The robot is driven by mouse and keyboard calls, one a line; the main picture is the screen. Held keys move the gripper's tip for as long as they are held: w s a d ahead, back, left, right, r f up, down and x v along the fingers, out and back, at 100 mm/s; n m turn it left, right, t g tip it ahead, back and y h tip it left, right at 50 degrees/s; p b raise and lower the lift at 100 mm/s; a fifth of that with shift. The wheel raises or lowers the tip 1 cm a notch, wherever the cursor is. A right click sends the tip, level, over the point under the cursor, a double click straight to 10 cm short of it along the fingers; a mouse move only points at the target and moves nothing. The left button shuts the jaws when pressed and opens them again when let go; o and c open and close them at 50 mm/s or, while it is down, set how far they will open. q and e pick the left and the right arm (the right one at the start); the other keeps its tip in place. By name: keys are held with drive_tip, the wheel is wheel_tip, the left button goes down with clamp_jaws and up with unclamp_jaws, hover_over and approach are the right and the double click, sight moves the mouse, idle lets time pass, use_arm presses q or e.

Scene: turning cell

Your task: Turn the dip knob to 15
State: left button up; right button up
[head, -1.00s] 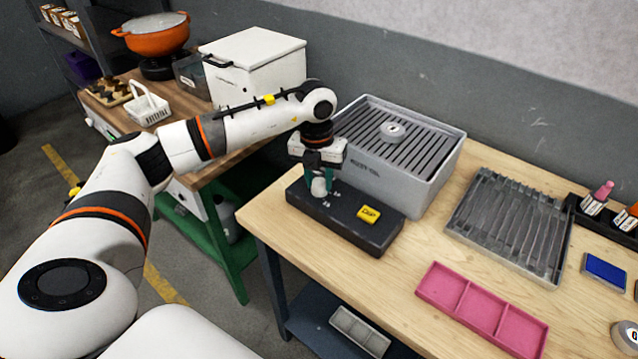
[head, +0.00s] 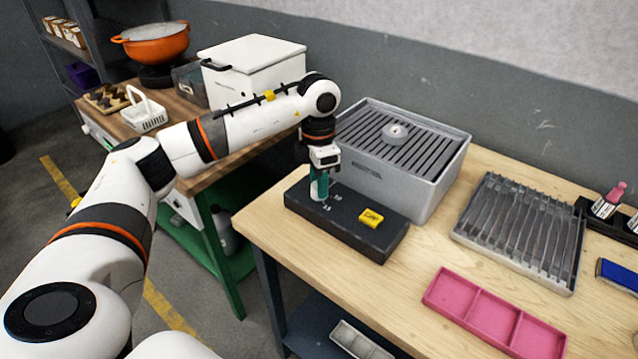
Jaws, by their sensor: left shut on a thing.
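My left gripper (head: 319,188) points down over the left part of a dark control block (head: 340,228) on the light wooden table. Its teal fingers are shut on the dip knob, which they almost wholly hide. Small white scale marks show on the block beside the fingers, but the knob's pointer and exact setting cannot be read. My right gripper is not in view.
A grey slatted box (head: 440,180) stands right behind the block. A ribbed metal tray (head: 520,232) and a pink three-part tray (head: 494,318) lie to the right. Bare wood (head: 415,262) lies between the block and these trays.

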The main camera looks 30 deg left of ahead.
use_arm(q)
drive_tip(key=shift+m+b, duration=0.3)
drive_tip(key=shift+m, duration=0.6)
drive_tip(key=o, duration=1)
drive_tip(key=r, duration=1.2)
drive_tip(key=shift+w+a+b, duration=0.2)
drive_tip(key=shift+b, duration=0.15)
